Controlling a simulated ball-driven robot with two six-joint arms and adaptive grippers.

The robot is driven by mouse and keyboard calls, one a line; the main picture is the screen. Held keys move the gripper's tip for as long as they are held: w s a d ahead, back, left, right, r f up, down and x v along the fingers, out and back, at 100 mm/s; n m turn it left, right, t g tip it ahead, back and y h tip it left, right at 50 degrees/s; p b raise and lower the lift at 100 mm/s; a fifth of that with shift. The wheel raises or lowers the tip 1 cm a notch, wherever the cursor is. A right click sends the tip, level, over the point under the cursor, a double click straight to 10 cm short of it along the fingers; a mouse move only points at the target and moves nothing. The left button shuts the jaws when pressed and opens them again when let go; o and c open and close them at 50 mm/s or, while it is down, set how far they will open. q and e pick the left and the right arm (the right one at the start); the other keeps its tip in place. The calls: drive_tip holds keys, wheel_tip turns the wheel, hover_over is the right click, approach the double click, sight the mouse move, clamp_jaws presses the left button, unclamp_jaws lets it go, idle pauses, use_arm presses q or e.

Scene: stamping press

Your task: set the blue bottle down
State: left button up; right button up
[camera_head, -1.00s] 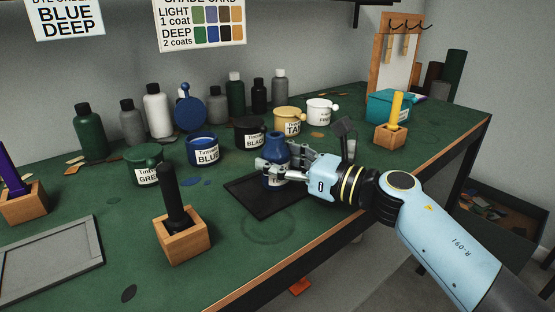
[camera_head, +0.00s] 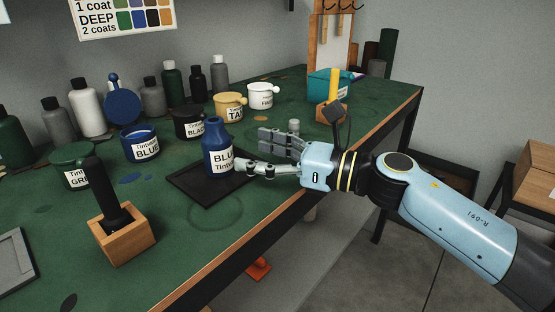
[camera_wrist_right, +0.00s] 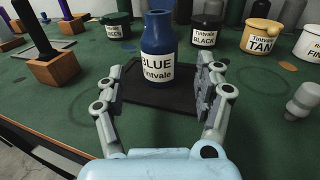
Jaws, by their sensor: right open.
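The blue bottle (camera_head: 217,150), with a white "BLUE Tintvale" label, stands upright on the black tray (camera_head: 184,186) on the green bench. It also shows in the right wrist view (camera_wrist_right: 158,52), beyond and between the open fingers. My right gripper (camera_head: 258,152) is open just to the right of the bottle in the head view, with its fingers pointing toward it. In the right wrist view the gripper (camera_wrist_right: 160,92) has a finger on each side, with nothing held between them. My left gripper is not in view.
Behind the tray stand a blue pot (camera_head: 141,147), a black pot (camera_head: 189,124) and a tan pot (camera_head: 229,108). A small grey-white bottle (camera_wrist_right: 303,101) is right of my right gripper. A wooden block with a black handle (camera_head: 122,236) stands front left. The bench edge is close below my right arm.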

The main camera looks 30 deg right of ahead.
drive_tip(key=shift+b+v, duration=0.35)
drive_tip(key=shift+v, duration=1.6)
